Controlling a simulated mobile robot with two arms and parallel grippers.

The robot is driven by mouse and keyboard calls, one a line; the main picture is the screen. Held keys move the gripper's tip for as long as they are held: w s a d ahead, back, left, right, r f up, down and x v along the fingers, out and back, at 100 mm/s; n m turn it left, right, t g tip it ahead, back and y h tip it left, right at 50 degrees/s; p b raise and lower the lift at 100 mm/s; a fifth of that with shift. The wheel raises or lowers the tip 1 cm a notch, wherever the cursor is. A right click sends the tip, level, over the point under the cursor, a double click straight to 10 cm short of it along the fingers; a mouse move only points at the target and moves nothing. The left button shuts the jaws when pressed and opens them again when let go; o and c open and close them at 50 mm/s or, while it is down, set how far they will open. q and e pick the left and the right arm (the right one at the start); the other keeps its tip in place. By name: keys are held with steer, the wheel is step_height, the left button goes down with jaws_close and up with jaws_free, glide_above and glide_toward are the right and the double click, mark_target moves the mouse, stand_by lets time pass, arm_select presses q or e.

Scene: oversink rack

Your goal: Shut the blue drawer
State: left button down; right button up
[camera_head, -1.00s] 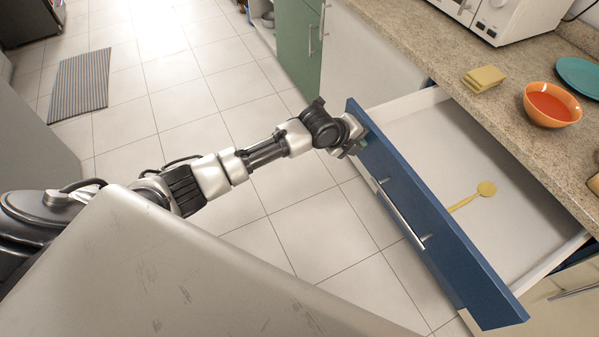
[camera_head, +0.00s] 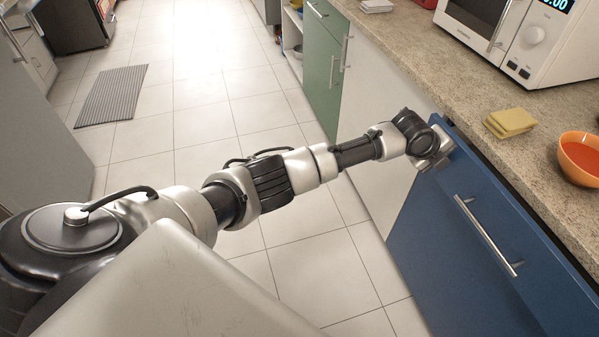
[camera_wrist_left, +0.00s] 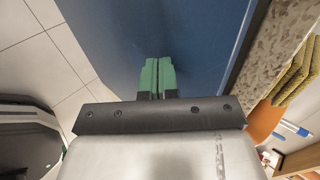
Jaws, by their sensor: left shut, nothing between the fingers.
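The blue drawer (camera_head: 432,225) is at the right of the head view, its front close to the edge of the counter. A dark line shows between the top of its front and the counter; its inside is hidden. It has a silver bar handle (camera_head: 487,236). My left gripper (camera_head: 432,163) is at the upper far end of the drawer front, away from the handle. In the left wrist view its green fingers (camera_wrist_left: 157,76) are together and empty, their tips at the blue front (camera_wrist_left: 165,30). I cannot tell for certain if they touch it. My right gripper is not in view.
The speckled counter (camera_head: 470,95) holds yellow sponges (camera_head: 511,122), an orange bowl (camera_head: 580,158) and a white microwave (camera_head: 525,40). A green cabinet (camera_head: 323,60) stands farther along. The tiled floor (camera_head: 300,230) is clear, with a striped mat (camera_head: 112,95) at left.

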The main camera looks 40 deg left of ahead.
arm_select(q)
steer(key=shift+w+d, duration=0.2)
steer(key=shift+w, duration=0.1)
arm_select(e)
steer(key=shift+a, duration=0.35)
arm_select(q)
steer(key=shift+s, duration=0.1)
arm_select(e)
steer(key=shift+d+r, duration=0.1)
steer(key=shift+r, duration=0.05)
